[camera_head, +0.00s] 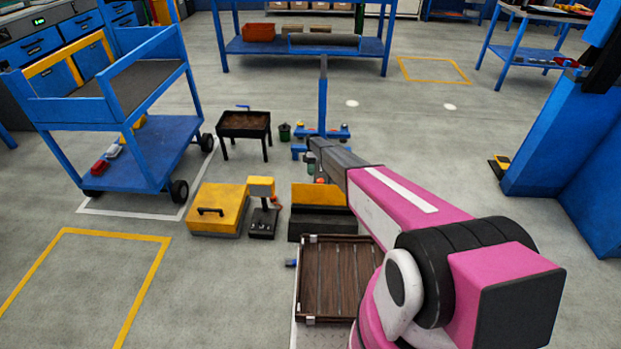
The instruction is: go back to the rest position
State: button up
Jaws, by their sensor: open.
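My arm is pink with a white stripe and reaches from the lower right toward the middle of the picture. Its dark grey forearm ends above the black and yellow box. My gripper (310,170) is at that end, small and partly hidden, pointing down. It is open, and I see nothing held in it. It hangs above the floor, beyond the brown slatted wooden tray (318,282), and does not appear to touch anything.
A yellow case (217,208) and a small yellow-topped device (262,205) stand left of the black and yellow box (318,222). A blue cart (135,150) is at left, a black brazier-like stand (243,125) behind. Floor at lower left is clear.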

jog(key=shift+r, duration=0.1)
dwell(0.3)
jog(key=s+d+r+m+t, duration=0.3)
jog(key=s+d+r+m, duration=0.3)
jog(key=s+r, duration=0.6)
jog(key=s+d+r+m+t, duration=0.4)
jog(key=s+d+r, duration=0.5)
jog(key=s, duration=0.8)
jog(key=s+d+r+m+t, duration=0.3)
jog(key=s+d+r+m, duration=0.4)
jog(key=s+r, duration=0.7)
jog(key=shift+s+d+r+m+t, duration=0.3)
jog(key=shift+s+d+r+t, duration=0.1)
jog(key=shift+d+r, duration=0.25)
jog(key=shift+a+f, duration=0.1)
